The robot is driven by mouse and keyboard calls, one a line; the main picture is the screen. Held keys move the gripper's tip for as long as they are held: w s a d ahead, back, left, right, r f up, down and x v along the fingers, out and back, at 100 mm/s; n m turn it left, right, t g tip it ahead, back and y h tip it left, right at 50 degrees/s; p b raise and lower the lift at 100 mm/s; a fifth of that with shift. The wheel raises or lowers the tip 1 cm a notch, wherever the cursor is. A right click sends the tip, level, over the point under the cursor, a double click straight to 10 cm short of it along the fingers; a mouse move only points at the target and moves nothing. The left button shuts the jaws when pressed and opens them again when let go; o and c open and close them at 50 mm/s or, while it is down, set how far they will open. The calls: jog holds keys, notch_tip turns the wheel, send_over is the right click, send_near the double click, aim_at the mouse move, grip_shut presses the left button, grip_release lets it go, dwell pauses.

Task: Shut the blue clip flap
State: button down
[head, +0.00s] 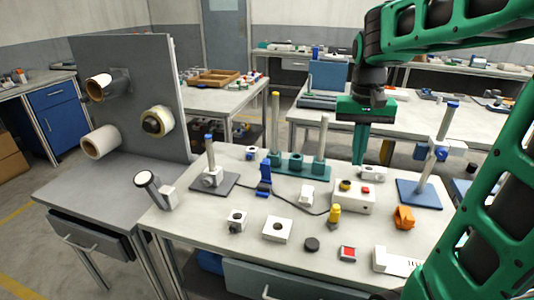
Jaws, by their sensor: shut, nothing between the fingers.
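A small dark blue piece (265,175) that looks like the blue clip stands upright on the front workbench, just left of its middle. It is too small to tell how its flap stands. My gripper (358,160) points down above the back of the bench, to the right of and apart from the blue piece. Its fingers are shut with nothing between them.
A teal rack with upright posts (297,165) stands between the blue piece and my gripper. A white box with buttons (353,195), a yellow piece (334,215) and an orange piece (403,217) lie to the right. A dark cable crosses the bench.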

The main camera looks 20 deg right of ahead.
jog(key=w+a, duration=0.4)
jog(key=w, duration=0.6)
jog(key=w+a, duration=0.4)
jog(key=w, duration=0.5)
jog(key=w+a, duration=0.4)
jog(key=w, duration=0.6)
send_over(267, 169)
jog(key=w+d, duration=0.2)
jog(key=w, duration=0.2)
notch_tip(267, 169, down, 11)
jog(key=shift+s+r+y, duration=0.2)
jog(key=shift+y, duration=0.2)
jog(key=shift+a, duration=0.15)
